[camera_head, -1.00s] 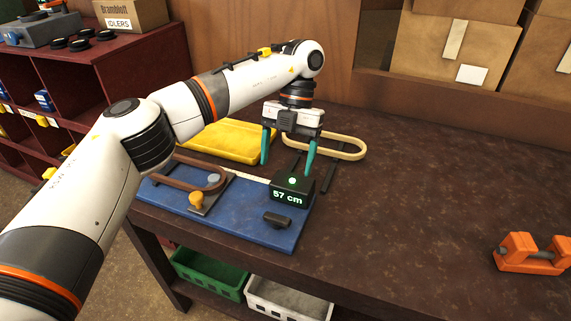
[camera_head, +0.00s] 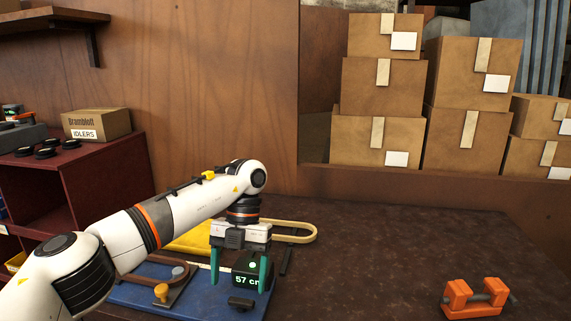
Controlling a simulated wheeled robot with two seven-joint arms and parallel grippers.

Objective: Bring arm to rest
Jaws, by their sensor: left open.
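My left arm comes in from the left and reaches over the workbench. My left gripper (camera_head: 239,272) points down with its two green fingers apart. My right gripper is not in view.
A yellow tray (camera_head: 193,239) and a cream loop (camera_head: 301,230) lie behind the gripper. An orange clamp-like part (camera_head: 473,299) sits at the right. The bench (camera_head: 385,250) between is clear. Stacked cartons (camera_head: 377,140) stand behind; a dark red shelf (camera_head: 110,177) is at left.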

